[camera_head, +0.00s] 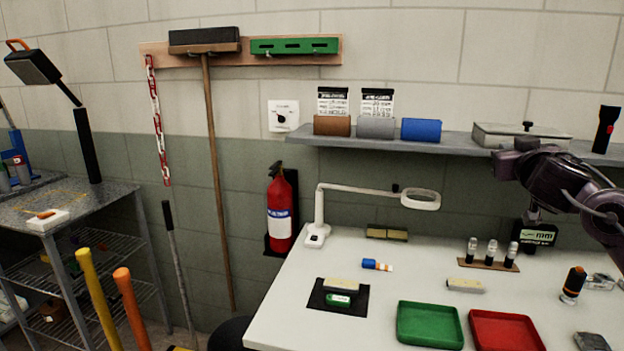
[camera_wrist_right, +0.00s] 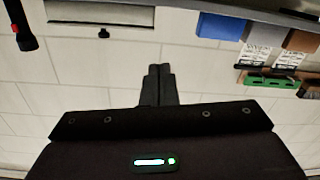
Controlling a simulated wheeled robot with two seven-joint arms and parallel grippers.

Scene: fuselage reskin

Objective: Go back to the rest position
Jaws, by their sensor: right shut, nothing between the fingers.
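My right arm comes in from the right edge in the head view, over the right end of the white workbench (camera_head: 290,310). Its dark gripper (camera_head: 529,250) appears to hang below the wrist, behind the vials; its fingertips are hard to make out there. In the right wrist view the gripper (camera_wrist_right: 157,72) shows its two black fingers together, with nothing between them. Behind it are the wall and the shelf, upside down. My left gripper is in neither view.
The wall shelf (camera_head: 350,141) with rolls, a case (camera_head: 520,135) and a flashlight (camera_head: 606,129) is close to the right arm. Vials (camera_head: 491,252), a green tray (camera_head: 430,325), a red tray (camera_head: 505,331) and a lamp (camera_head: 319,215) stand on the bench.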

